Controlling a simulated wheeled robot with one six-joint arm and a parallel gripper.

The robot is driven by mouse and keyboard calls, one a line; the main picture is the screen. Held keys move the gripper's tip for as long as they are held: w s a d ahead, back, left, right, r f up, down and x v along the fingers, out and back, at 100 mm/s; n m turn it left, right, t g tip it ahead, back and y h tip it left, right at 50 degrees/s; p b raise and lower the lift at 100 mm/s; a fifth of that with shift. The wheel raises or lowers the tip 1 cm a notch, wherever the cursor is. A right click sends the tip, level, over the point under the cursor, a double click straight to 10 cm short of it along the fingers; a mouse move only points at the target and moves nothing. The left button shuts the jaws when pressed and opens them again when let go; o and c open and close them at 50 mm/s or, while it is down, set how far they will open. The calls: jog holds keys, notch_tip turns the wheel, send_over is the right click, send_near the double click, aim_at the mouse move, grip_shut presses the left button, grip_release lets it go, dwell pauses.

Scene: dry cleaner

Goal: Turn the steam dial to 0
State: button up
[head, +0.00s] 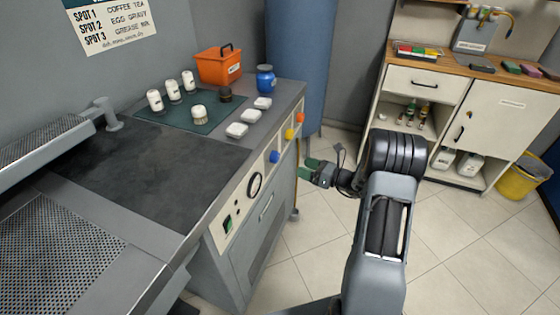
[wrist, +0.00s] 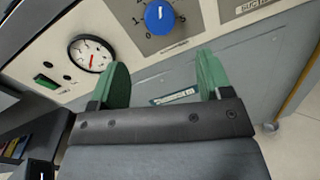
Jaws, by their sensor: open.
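The steam dial appears to be the blue knob (wrist: 159,17) on a grey plate with printed numbers on the table's front panel. In the wrist view its white mark points roughly up, away from the 0 at its lower left. It also shows in the head view (head: 274,156). My gripper (head: 315,168) is in front of the panel, to the right of the knob in the head view. In the wrist view its green fingers (wrist: 163,68) are spread and empty, below the knob and apart from it.
A round gauge (head: 255,185) and a green switch (head: 227,222) are beside the knob on the panel (head: 240,205). Yellow (head: 289,133) and orange (head: 300,118) knobs are farther along. White tiled floor (head: 320,235) is clear between the table and the cabinet (head: 410,90).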

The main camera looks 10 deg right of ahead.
aim_at(278, 158)
jog(key=x, duration=1)
jog(key=shift+a, duration=0.1)
jog(key=shift+c, duration=0.3)
jog(key=c, duration=0.9)
jog(key=shift+o, duration=0.2)
jog(key=shift+b, duration=0.35)
jog(key=shift+n, duration=0.3)
